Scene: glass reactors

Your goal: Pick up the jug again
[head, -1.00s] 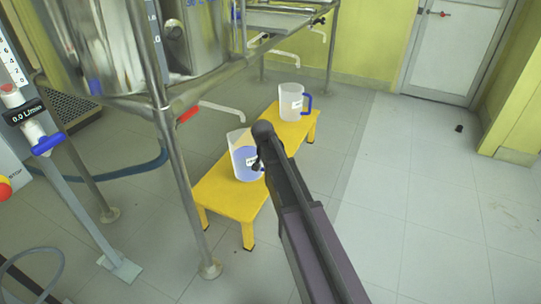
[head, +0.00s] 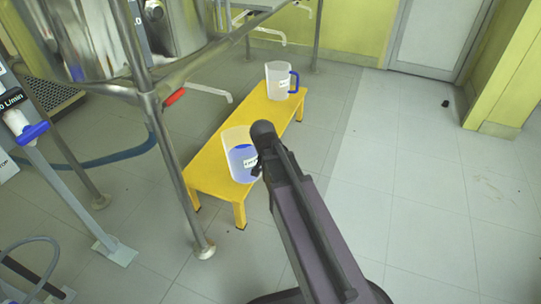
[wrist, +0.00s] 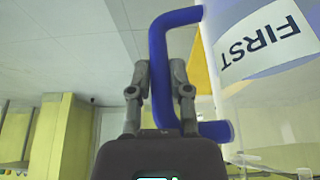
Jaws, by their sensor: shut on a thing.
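A clear jug (head: 238,140) with blue liquid in it and a white label is at the near end of the yellow bench (head: 205,168). It looks upright, and its base appears to be on the bench top, though a small gap would be hard to see. In the wrist view the same jug (wrist: 235,90) shows the word FIRST and a blue handle (wrist: 158,60). My gripper (wrist: 160,85) is shut on that handle, with one finger on each side. In the head view my arm hides the handle and most of my gripper (head: 257,172).
A second jug (head: 277,80) with a blue handle stands at the far end of the bench. A metal frame leg (head: 175,160) and a red-handled valve (head: 174,97) are left of the bench.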

